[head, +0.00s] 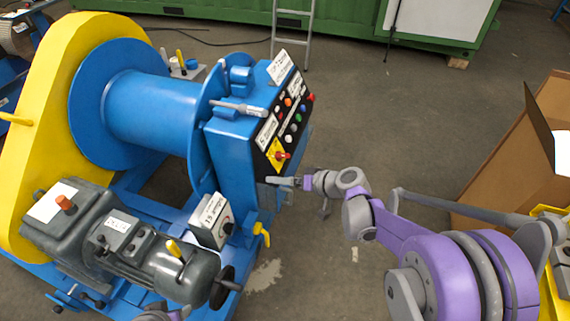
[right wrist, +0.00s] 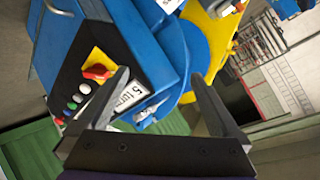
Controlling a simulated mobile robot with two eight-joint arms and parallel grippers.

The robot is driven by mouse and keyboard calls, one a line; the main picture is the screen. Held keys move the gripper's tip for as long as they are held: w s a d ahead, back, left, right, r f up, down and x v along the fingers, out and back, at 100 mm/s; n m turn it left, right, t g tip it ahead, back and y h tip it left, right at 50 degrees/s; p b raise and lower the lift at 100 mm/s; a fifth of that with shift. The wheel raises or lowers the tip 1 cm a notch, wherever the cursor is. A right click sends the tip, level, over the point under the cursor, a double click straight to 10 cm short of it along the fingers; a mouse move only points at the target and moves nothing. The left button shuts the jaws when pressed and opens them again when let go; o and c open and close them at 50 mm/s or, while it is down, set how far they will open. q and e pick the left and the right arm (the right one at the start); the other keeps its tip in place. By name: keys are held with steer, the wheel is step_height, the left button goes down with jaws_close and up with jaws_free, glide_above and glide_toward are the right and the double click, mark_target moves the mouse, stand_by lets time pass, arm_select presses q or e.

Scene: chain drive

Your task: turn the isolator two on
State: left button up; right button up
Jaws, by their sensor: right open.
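A red rotary switch on a yellow plate (head: 279,155) sits on the black sloping panel of the blue machine. It also shows in the right wrist view (right wrist: 96,71), just left of one fingertip. A white box (head: 209,220) with a black knob (head: 229,228) stands lower on the machine. I cannot read which switch is isolator two. My right gripper (head: 272,181) is open and empty, close below the red switch in the head view. In the right wrist view its two fingers (right wrist: 158,75) are spread, with nothing between them. My left gripper does not show clearly.
The panel also carries several coloured buttons (head: 293,122) and white labels (head: 266,131). A grey motor (head: 170,270) and a blue drum (head: 155,105) fill the left. A cardboard box (head: 520,150) stands right. Open floor (head: 400,120) lies between.

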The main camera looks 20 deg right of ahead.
steer(key=w+d+f+t+y+b, duration=0.1)
steer(key=w+d+f+t+b, duration=0.1)
steer(key=w+d+f, duration=0.3)
steer(key=m+t+b, duration=0.1)
steer(key=t+b, duration=0.2)
steer(key=t, duration=0.1)
glide_toward(286, 157)
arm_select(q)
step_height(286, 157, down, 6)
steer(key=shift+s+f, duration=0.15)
arm_select(e)
steer(key=shift+y, duration=0.4)
steer(key=x, duration=1)
steer(key=shift+w+d+f, duration=0.1)
steer(key=shift+f, duration=0.1)
steer(key=shift+c, duration=0.2)
steer(key=c, duration=1.1)
steer(key=shift+m, duration=0.3)
steer(key=shift+c, duration=0.2)
